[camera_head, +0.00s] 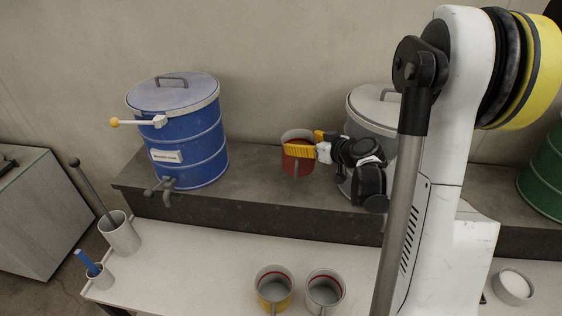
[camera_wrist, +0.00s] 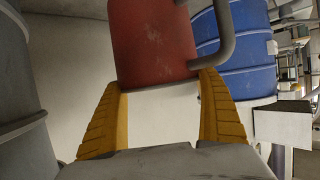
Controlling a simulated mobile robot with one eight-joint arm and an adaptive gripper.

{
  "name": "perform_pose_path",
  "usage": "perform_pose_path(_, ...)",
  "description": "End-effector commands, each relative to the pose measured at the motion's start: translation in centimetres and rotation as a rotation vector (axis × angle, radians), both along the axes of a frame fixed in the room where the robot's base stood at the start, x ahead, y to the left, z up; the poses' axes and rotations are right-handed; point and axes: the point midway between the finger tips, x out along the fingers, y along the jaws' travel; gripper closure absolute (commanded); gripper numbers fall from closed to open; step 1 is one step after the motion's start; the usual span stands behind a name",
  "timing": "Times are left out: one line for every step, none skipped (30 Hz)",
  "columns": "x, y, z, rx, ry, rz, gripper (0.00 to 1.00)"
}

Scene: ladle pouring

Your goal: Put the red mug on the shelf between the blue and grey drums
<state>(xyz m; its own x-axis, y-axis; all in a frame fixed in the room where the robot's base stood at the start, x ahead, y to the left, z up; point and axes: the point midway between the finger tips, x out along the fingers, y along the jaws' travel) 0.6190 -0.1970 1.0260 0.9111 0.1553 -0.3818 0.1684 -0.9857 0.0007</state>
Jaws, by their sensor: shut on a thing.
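The red mug (camera_head: 297,164) is at the shelf (camera_head: 255,190) between the blue drum (camera_head: 190,150) on the left and the grey drum (camera_head: 370,108) on the right. It looks upright, its handle towards the front. I cannot tell whether its base touches the shelf. My gripper (camera_head: 304,143) reaches in from the right, its yellow fingers shut on the mug. In the wrist view the red mug (camera_wrist: 150,45) sits between the fingertips (camera_wrist: 162,84), with the grey drum (camera_wrist: 18,95) at left and the blue drum (camera_wrist: 238,55) at right. My arm partly hides the grey drum.
A green drum (camera_head: 545,170) stands at the far right of the shelf. On the white table (camera_head: 200,260) in front are a yellow mug (camera_head: 273,291), a grey mug (camera_head: 324,291), a bowl (camera_head: 513,287) and a ladle holder (camera_head: 120,235). The blue drum has a protruding tap and lever.

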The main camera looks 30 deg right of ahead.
Motion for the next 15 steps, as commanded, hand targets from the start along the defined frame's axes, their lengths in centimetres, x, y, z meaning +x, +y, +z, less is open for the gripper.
perform_pose_path(1.1, 0.8, -1.0, 0.000, -0.002, 0.004, 0.56)
perform_pose_path(1.6, 1.1, -1.4, 0.001, -0.001, 0.004, 0.56)
perform_pose_path(2.4, 1.5, -2.0, -0.001, -0.001, 0.004, 0.56)
perform_pose_path(3.0, 1.9, -2.4, 0.000, -0.002, 0.004, 0.56)
perform_pose_path(3.5, 2.2, -2.7, 0.001, -0.002, 0.003, 0.56)
perform_pose_path(4.1, 2.6, -3.2, 0.000, -0.001, 0.003, 0.56)
perform_pose_path(4.6, 2.8, -3.4, -0.001, -0.001, 0.003, 0.56)
perform_pose_path(5.0, 3.0, -3.7, 0.000, -0.002, 0.002, 0.56)
perform_pose_path(5.5, 3.3, -4.0, 0.001, -0.002, 0.002, 0.56)
perform_pose_path(5.8, 3.5, -4.2, 0.001, -0.002, 0.001, 0.56)
perform_pose_path(6.0, 3.6, -4.3, 0.000, -0.002, 0.000, 0.56)
perform_pose_path(6.3, 3.7, -4.5, 0.000, -0.001, 0.000, 0.56)
perform_pose_path(6.4, 3.8, -4.6, 0.000, -0.001, 0.000, 0.56)
perform_pose_path(6.6, 3.9, -4.6, 0.001, -0.001, 0.000, 0.56)
perform_pose_path(6.6, 4.0, -4.7, 0.001, -0.001, 0.000, 0.56)
